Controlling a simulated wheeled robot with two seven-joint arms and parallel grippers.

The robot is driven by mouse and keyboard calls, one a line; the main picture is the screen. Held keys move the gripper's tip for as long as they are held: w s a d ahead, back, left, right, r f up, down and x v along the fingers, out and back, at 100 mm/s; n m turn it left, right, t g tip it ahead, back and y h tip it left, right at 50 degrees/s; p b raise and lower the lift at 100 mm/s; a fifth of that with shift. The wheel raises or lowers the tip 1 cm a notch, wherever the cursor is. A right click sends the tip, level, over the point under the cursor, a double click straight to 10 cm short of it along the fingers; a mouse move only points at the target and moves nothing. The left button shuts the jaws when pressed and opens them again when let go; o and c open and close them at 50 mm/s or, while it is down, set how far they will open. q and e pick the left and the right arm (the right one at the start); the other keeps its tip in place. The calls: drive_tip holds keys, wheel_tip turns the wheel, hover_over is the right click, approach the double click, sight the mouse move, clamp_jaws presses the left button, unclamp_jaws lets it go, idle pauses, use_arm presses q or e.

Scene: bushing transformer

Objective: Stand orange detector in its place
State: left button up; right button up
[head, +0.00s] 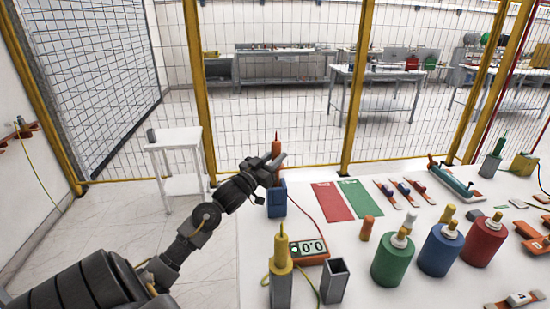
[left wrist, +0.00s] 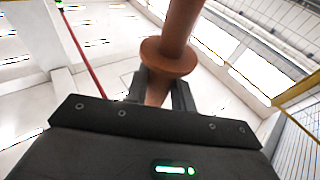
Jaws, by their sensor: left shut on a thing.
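The orange detector (head: 276,147) is upright at the back left of the table, tip up. My left gripper (head: 272,170) is shut on it. In the left wrist view its orange shaft and round collar (left wrist: 168,57) rise from between the fingers (left wrist: 160,92). Just below the gripper stands a blue holder (head: 277,200). The gripper hides the detector's lower end, so I cannot tell whether it is inside the holder or above it. An empty grey square holder (head: 334,281) stands at the front. My right gripper is not in view.
A yellow detector (head: 283,250) stands in a grey holder beside an orange meter (head: 309,251). A red cable (head: 306,216) runs behind the meter. Green, blue and red bushings (head: 393,263) stand to the right. Red and green mats (head: 332,201) lie flat behind.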

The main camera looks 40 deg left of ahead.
use_arm(q)
drive_tip(key=shift+f, duration=0.6)
idle(0.4)
drive_tip(key=o, duration=1.1)
drive_tip(key=shift+c, duration=0.2)
drive_tip(key=shift+s+f+b, duration=0.2)
drive_tip(key=shift+s+b, duration=0.1)
drive_tip(key=shift+b, duration=0.1)
drive_tip(key=b+v, duration=0.2)
drive_tip(key=v, duration=0.8)
drive_tip(key=shift+r, duration=0.15)
drive_tip(key=shift+s, duration=0.1)
